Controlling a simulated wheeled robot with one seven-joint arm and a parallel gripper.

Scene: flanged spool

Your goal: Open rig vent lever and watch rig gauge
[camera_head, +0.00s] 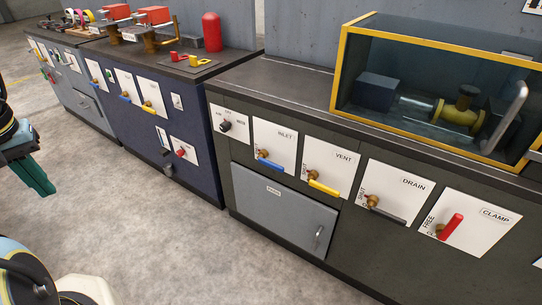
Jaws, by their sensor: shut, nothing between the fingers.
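The rig's VENT plate (335,163) is on the dark grey-green bench front. Its yellow vent lever (324,188) points right and slightly down from a brass pivot; its small position labels are too small to read. I cannot make out a gauge face. A yellow flanged spool (458,115) lies inside the yellow-framed glass case (400,60) on the bench top. My gripper (38,178), with dark teal fingers, is at the left edge, shut and empty, well away from the lever.
Beside VENT are a blue INLET lever (270,165), a grey DRAIN lever (388,213) and a red CLAMP lever (451,227). A grey cabinet door (280,205) is below. A blue bench (185,115) with similar levers stands left. Open concrete floor (150,215) lies in front.

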